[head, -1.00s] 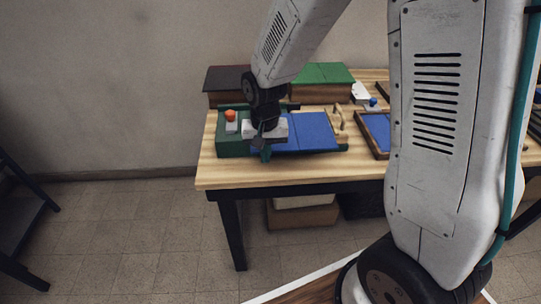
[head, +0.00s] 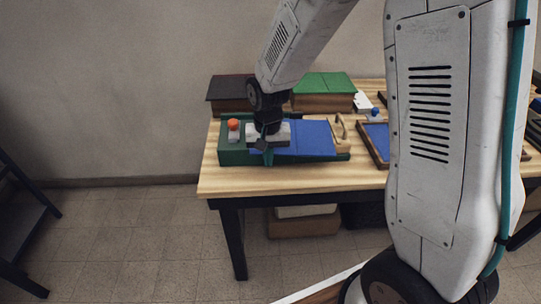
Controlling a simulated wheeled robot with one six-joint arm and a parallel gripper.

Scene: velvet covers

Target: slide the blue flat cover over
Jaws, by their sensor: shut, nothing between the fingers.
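The blue flat cover (head: 305,138) lies on a long dark green box (head: 234,153) on the wooden table. The cover lies over the middle and right of the box, with a pale wooden handle (head: 340,127) near its right end. My gripper (head: 268,150) is shut and points down at the cover's left part. The fingertips are small in the picture, and I cannot tell whether they touch the cover. An orange knob (head: 234,124) on a grey block stands at the box's left end.
Behind stand a box with a dark lid (head: 229,88) and a box with a green lid (head: 323,83). To the right is a wooden tray with a blue floor (head: 377,133), partly hidden by my arm. The table's front strip (head: 290,180) is clear.

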